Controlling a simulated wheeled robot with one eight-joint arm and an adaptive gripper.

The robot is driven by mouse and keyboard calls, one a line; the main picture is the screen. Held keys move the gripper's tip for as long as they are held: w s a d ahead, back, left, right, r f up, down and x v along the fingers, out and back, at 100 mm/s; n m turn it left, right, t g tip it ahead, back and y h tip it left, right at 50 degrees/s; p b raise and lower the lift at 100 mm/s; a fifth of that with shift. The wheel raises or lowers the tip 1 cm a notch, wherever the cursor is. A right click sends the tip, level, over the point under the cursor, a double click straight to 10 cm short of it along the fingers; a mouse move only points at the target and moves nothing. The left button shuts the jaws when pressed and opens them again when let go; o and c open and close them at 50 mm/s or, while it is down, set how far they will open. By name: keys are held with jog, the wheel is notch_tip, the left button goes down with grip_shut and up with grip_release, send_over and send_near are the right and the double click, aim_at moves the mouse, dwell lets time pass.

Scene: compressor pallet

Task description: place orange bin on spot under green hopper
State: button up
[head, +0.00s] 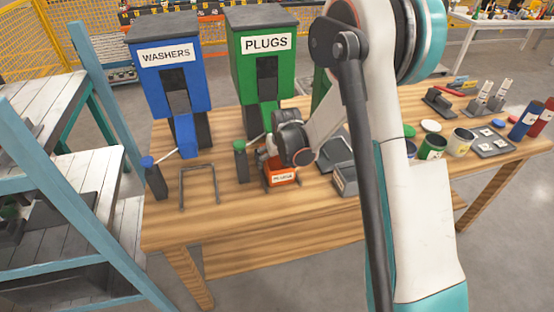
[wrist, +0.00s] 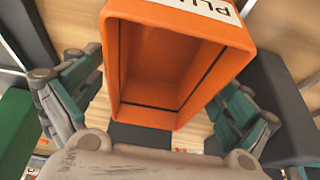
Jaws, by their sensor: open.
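The green hopper (head: 265,75), labelled PLUGS, stands at the back of the wooden table. The orange bin (head: 283,179) sits on the table in front of its lower end, with its label facing the front. The spot itself cannot be made out. My gripper (head: 272,163) is at the bin, partly hidden by my own wrist. In the wrist view the empty orange bin (wrist: 175,65) lies between the two green-grey fingers of my gripper (wrist: 155,105). The fingers are open, one on each side of it; any contact is unclear.
A blue WASHERS hopper (head: 170,75) stands to the left. A wire stand (head: 199,185) and a dark bottle (head: 154,178) are at the left front. A grey box (head: 345,180) is close on the bin's right. A green-capped bottle (head: 241,160) is close on its left.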

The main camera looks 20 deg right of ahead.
jog(key=s+r+t+p, duration=0.1)
jog(key=s+r+p, duration=0.1)
jog(key=s+r, duration=0.9)
jog(key=s+r+p, duration=0.1)
jog(key=s+r, duration=0.6)
jog(key=r, duration=0.7)
jog(key=s+r+t, duration=0.1)
jog(key=s+r, duration=0.1)
jog(key=s, duration=1.3)
jog(key=shift+s+r+t, duration=0.4)
